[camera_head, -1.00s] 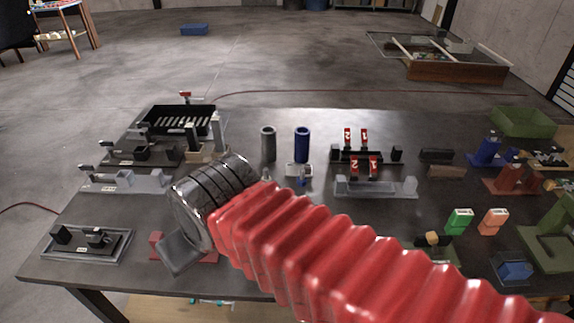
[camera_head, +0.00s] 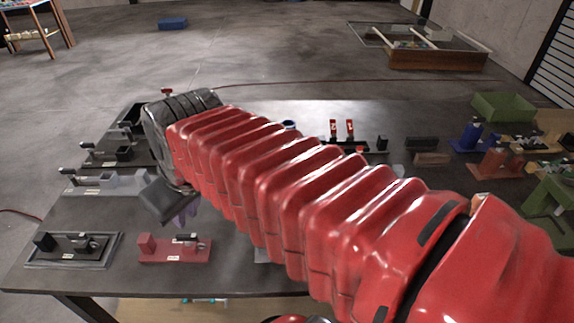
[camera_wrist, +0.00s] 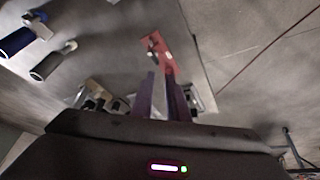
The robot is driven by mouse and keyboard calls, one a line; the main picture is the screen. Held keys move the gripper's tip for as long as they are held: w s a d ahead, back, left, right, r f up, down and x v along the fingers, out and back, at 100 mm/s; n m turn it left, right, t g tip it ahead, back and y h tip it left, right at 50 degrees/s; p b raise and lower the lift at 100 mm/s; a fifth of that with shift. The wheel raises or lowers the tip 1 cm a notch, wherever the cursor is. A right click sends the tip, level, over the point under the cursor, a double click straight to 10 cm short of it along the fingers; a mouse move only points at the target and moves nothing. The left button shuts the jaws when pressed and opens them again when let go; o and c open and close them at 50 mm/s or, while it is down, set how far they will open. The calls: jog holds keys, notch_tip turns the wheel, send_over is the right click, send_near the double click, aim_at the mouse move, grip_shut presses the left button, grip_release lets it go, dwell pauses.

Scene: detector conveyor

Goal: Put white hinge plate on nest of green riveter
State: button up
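My gripper (camera_head: 182,214) hangs over the left part of the table, with its purple fingertips just above and behind the red fixture. In the wrist view my gripper (camera_wrist: 161,80) shows its two fingers apart, with nothing clear between them. The green riveter (camera_head: 548,202) stands at the table's right edge, far from my gripper; its nest cannot be made out. I cannot pick out the white hinge plate for sure; my red arm hides the middle of the table.
The red fixture (camera_head: 175,249) and a dark fixture in a grey tray (camera_head: 72,250) stand at the front left. Grey fixtures (camera_head: 108,181) line the left side. Blue (camera_head: 468,138) and red (camera_head: 497,162) devices and a green bin (camera_head: 503,106) stand at the right.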

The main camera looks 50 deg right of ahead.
jog(key=w+d+n+g, duration=0.1)
jog(key=w+d, duration=0.3)
jog(key=d, duration=0.4)
jog(key=w+d+n+y, duration=0.1)
jog(key=w+d+n, duration=0.15)
jog(key=d, duration=0.55)
jog(key=w+d+g, duration=0.1)
jog(key=w+d, duration=0.4)
jog(key=d, duration=0.3)
jog(key=s+d+f+n, duration=0.1)
jog(key=s+d+f, duration=0.1)
jog(key=d, duration=0.6)
jog(key=s+d+f+n+y, duration=0.1)
jog(key=d+f, duration=0.3)
jog(key=d, duration=0.4)
jog(key=s+d+f+n+y, duration=0.1)
jog(key=s+d+f+n, duration=0.1)
jog(key=d, duration=0.7)
jog(key=shift+s+f+t, duration=0.3)
jog(key=shift+s+f, duration=0.1)
jog(key=shift+f, duration=0.2)
jog(key=shift+x, duration=4.3)
